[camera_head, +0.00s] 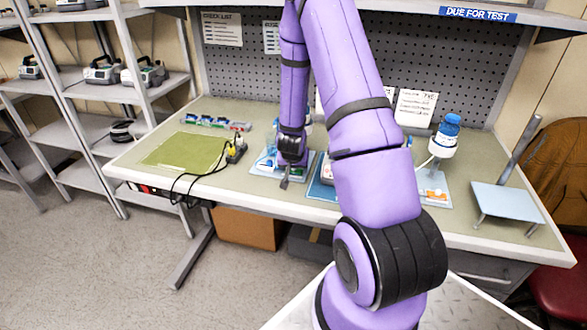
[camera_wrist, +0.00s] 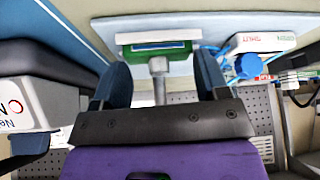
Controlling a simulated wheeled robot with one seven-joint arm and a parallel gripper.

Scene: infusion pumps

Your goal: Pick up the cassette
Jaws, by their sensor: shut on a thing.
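My gripper (camera_head: 288,172) is low over the light mat (camera_head: 310,158) left of centre on the bench. In the wrist view my gripper (camera_wrist: 162,72) has one dark finger on each side of a pale piece with a green strip, which I take as the cassette (camera_wrist: 158,38). A grey stem runs from it down between the fingers. The jaws are shut on it. It is close to the pale surface behind it; whether it touches cannot be told. In the head view my arm and gripper hide most of it.
A blue-capped bottle (camera_head: 446,133) stands on the right, beside a raised pale stand (camera_head: 507,203). A green mat (camera_head: 185,151) lies on the left, with a black cable (camera_head: 190,177) near it. A white box (camera_wrist: 262,42) with a blue knob shows in the wrist view.

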